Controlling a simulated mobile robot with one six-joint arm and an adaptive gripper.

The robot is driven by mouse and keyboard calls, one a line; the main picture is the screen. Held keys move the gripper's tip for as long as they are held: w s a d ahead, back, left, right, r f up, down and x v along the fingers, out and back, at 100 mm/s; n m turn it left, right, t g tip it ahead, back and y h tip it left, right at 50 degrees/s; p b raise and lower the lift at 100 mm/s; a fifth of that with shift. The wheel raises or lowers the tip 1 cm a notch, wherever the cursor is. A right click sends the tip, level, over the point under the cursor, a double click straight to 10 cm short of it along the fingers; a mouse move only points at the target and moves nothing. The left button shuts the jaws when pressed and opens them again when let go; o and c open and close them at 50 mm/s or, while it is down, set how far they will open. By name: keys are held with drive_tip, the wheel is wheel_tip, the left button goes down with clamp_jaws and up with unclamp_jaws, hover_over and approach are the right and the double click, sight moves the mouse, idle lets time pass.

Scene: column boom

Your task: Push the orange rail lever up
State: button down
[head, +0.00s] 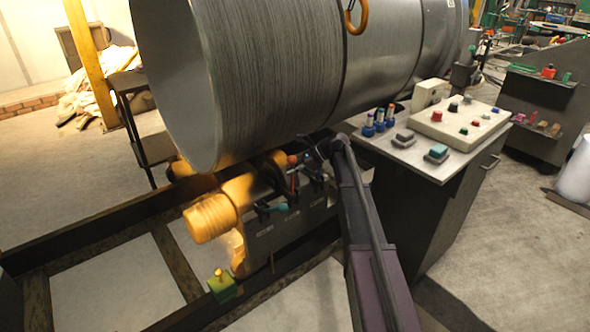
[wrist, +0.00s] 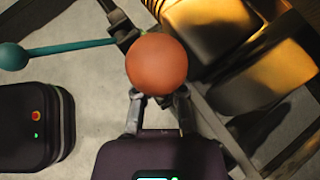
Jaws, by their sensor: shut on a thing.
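The orange rail lever shows as a round orange-red knob (wrist: 156,64) in the wrist view, just beyond my fingers. In the head view its small knob (head: 292,159) sits beside my gripper (head: 306,163), below the big metal drum. My gripper (wrist: 158,100) is shut on the lever, with one finger on each side just below the knob. The knob hides the fingertips and most of the lever's shaft.
A teal lever (wrist: 70,47) with a ball end lies left of the knob in the wrist view. The large drum (head: 270,70) hangs close above my arm. A control desk (head: 450,130) stands at right.

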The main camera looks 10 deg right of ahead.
drive_tip(key=shift+w+a, duration=0.1)
idle(0.3)
drive_tip(key=c, duration=0.7)
unclamp_jaws()
